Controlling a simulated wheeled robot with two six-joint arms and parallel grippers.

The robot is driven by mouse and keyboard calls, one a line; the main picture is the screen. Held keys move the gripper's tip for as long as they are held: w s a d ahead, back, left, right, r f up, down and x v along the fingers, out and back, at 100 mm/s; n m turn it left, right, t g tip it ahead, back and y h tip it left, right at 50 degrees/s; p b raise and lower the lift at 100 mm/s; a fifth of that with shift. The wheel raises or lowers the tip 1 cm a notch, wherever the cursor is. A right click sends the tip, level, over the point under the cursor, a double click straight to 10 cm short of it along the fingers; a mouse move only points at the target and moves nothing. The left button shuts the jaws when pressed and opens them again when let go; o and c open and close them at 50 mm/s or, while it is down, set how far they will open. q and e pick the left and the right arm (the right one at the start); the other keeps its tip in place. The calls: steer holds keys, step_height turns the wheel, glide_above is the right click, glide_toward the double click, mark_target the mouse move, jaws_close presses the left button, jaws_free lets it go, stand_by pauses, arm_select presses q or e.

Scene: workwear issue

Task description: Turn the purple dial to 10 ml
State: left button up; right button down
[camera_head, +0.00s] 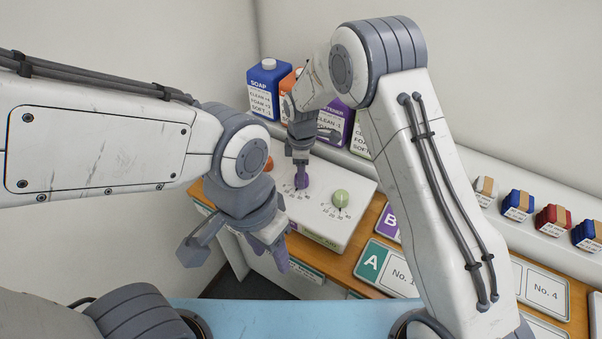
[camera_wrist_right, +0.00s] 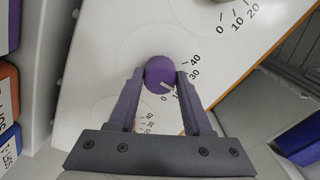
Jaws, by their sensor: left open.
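The purple dial (camera_head: 301,182) is on the sloped white top of the dispenser box (camera_head: 322,214), between an orange dial (camera_head: 267,163) and a green dial (camera_head: 341,198). In the right wrist view the purple dial (camera_wrist_right: 158,72) sits between the fingers of my right gripper (camera_wrist_right: 160,76), which look pressed to its sides. Its pale mark points toward the low end of the scale, around 0 to 10; the exact reading is unclear. My left gripper (camera_head: 235,254) is open and empty, in front of and left of the box.
A blue soap bottle (camera_head: 268,90), an orange bottle and a purple softener bottle (camera_head: 337,121) stand behind the box. Panels lettered A (camera_head: 372,263) and B lie on the wooden counter. Several small wrapped packs (camera_head: 516,205) line the right ledge. My right arm hides part of the counter.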

steer(key=m, duration=0.5)
steer(key=shift+w+b, duration=0.1)
steer(key=shift+b, duration=0.2)
steer(key=shift+c, duration=1.6)
jaws_free()
steer(key=shift+r, duration=0.1)
step_height(320, 180, up, 10)
steer(key=b, duration=0.2)
steer(key=shift+r, duration=0.2)
